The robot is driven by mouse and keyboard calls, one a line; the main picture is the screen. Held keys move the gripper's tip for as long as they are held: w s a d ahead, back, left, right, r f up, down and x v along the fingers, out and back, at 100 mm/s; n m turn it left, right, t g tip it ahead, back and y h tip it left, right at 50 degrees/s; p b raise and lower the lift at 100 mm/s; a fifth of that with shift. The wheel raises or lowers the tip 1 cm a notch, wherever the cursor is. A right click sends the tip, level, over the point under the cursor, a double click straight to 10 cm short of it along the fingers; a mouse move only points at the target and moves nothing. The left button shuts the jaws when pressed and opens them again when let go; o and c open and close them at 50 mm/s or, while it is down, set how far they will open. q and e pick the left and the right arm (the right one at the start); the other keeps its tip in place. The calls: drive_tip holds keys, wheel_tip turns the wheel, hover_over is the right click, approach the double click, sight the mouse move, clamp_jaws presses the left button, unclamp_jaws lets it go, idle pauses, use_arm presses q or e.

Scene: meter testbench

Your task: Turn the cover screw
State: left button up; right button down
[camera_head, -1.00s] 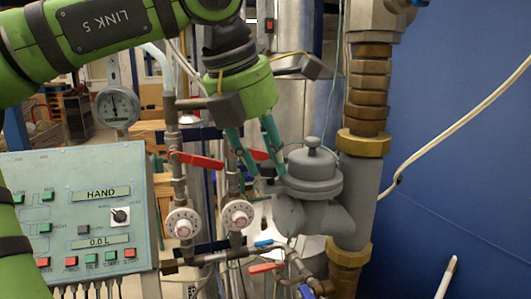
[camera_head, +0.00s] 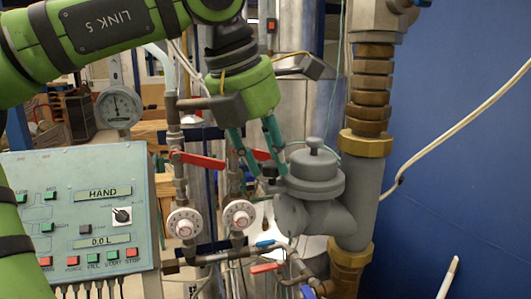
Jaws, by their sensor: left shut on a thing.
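The grey meter (camera_head: 318,205) sits on the vertical pipe at the centre right, with a round stepped cover (camera_head: 314,174) and a small knob (camera_head: 314,144) on top. My left gripper (camera_head: 270,179) reaches down from the upper left, its teal fingers at the left side of the cover. It is shut on a small dark part (camera_head: 269,171) at the cover's edge, which seems to be the cover screw. The fingers hide much of this part, and its turn angle cannot be made out. My right gripper is not in view.
Red-handled valves (camera_head: 198,160) and two white dials (camera_head: 184,223) stand just left of the meter. A control panel (camera_head: 75,215) fills the lower left, below a pressure gauge (camera_head: 119,107). A brass-fitted pipe (camera_head: 366,144) rises behind the meter. A blue wall (camera_head: 455,130) lies right.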

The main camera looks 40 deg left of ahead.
use_arm(q)
drive_tip(key=o, duration=1.1)
drive_tip(key=shift+w, duration=0.1)
drive_tip(key=shift+w+f, duration=0.1)
drive_tip(key=shift+w, duration=0.05)
drive_tip(key=v, duration=1.2)
